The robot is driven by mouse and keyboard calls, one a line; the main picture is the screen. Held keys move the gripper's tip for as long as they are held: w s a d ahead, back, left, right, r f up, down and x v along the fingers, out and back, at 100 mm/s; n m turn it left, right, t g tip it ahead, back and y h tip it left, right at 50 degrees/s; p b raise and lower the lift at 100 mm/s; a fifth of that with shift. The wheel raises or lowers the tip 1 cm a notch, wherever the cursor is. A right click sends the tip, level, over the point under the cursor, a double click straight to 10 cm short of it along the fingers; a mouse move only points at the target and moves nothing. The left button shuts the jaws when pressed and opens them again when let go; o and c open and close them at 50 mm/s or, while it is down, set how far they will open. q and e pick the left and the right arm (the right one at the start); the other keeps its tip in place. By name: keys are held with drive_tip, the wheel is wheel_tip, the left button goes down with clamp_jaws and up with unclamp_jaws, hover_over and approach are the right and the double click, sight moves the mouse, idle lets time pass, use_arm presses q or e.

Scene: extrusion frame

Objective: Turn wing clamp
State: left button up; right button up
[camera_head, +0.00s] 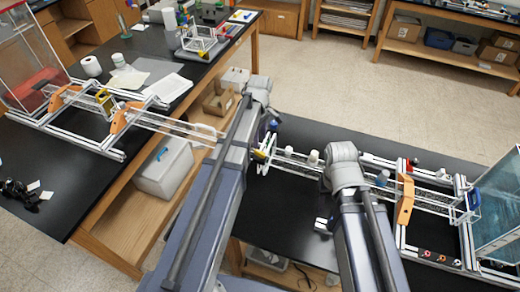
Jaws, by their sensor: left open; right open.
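I cannot pick out a wing clamp for certain. A small yellow part (259,155) sits at the left end of the clear-railed extrusion frame on the right bench, close beside my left arm. Several small red and orange-tipped fittings (440,258) lie along a white bar at that frame's lower right. An orange plate (404,200) stands across its rails. My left arm crosses the middle of the view and its wrist is above the frame's left end. My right arm's bent wrist is over the rails.
A second extrusion frame with orange plates (125,117) stands on the left black bench. A grey storage box (163,165) sits below that bench. A clear blue-tinted tank (500,205) stands at the far right. Open floor (320,95) lies behind the right bench.

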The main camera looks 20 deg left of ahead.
sight(260, 152)
use_arm(q)
drive_tip(key=shift+f+b, duration=3.65)
drive_tip(key=shift+f, duration=0.15)
drive_tip(key=shift+c, duration=0.3)
clamp_jaws()
